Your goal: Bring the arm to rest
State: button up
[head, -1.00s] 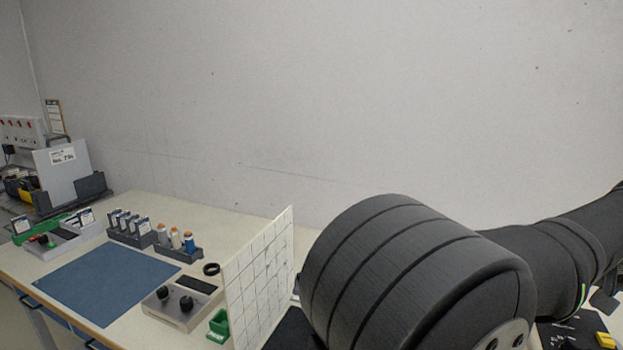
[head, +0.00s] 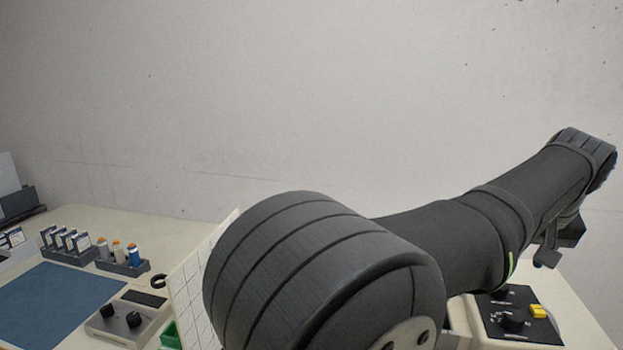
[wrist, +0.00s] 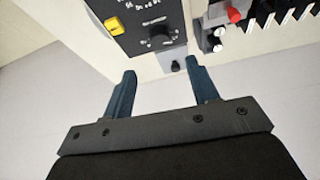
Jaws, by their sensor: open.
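My gripper (wrist: 160,80) shows in the wrist view, its two dark blue fingers apart with nothing between them. Beyond the fingertips are the edge of the bench and a black-topped control box. In the head view my arm stretches from the lower middle up to the right, above the bench's right part. The far end of the arm is at the right, near the wall. The gripper fingers cannot be made out clearly there.
The black-topped control box (head: 515,322) with a yellow switch sits below my arm. A white grid panel (head: 190,290) stands left of the arm. Further left are a knobbed box (head: 128,318), a bottle rack (head: 124,265) and a blue mat (head: 55,305). The air above the bench is clear.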

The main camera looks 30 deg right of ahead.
jog(key=x, duration=1)
jog(key=shift+f, duration=0.2)
jog(key=shift+r+m, duration=0.25)
jog(key=shift+m, duration=0.45)
jog(key=m+g, duration=0.1)
jog(key=m, duration=0.1)
jog(key=m+g+h, duration=0.1)
jog(key=m, duration=0.2)
jog(key=shift+w+m, duration=0.15)
jog(key=shift+m, duration=0.15)
jog(key=m+g, duration=0.1)
jog(key=m, duration=0.2)
jog(key=shift+w+m+g, duration=0.1)
jog(key=shift+m+g, duration=0.2)
jog(key=shift+g, duration=0.1)
jog(key=shift+w+m+g, duration=0.1)
jog(key=shift+m+g, duration=0.7)
jog(key=shift+m, duration=1.3)
jog(key=n+t, duration=0.1)
jog(key=n, duration=0.2)
jog(key=shift+n, duration=0.4)
jog(key=shift+s+n+t, duration=0.1)
jog(key=shift+n+t, duration=0.4)
jog(key=shift+n, duration=0.55)
jog(key=shift+s+n+t, duration=0.15)
jog(key=shift+n+t, duration=0.35)
jog(key=shift+n, duration=0.55)
